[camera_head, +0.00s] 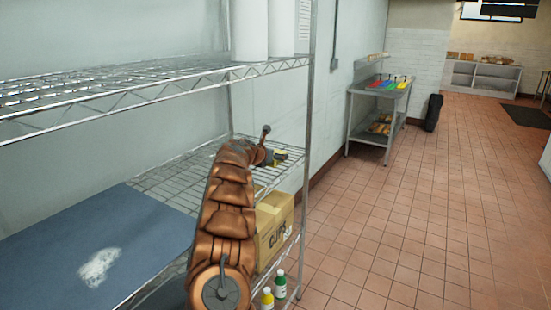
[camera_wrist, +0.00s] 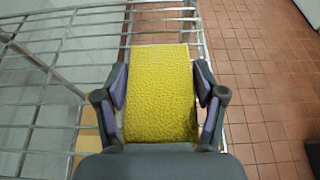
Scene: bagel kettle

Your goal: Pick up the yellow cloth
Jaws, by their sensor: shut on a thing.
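The yellow cloth (camera_wrist: 160,85) is a flat, textured yellow rectangle in the middle of the wrist view. My gripper (camera_wrist: 160,100) is shut on the yellow cloth, with one dark finger against each side edge. The wire shelf (camera_wrist: 60,75) shows behind and to the left of the cloth. In the head view my gripper (camera_head: 281,155) is small and at the right end of the middle wire shelf, with a little yellow beside it. I cannot tell whether the cloth touches the shelf.
A cardboard box (camera_head: 272,228) stands below the gripper, with a yellow bottle (camera_head: 267,298) and a green-capped bottle (camera_head: 280,285) lower down. An upper wire shelf (camera_head: 120,88) lies above. A blue board (camera_head: 90,245) is at left. Open tiled floor (camera_head: 420,220) lies to the right.

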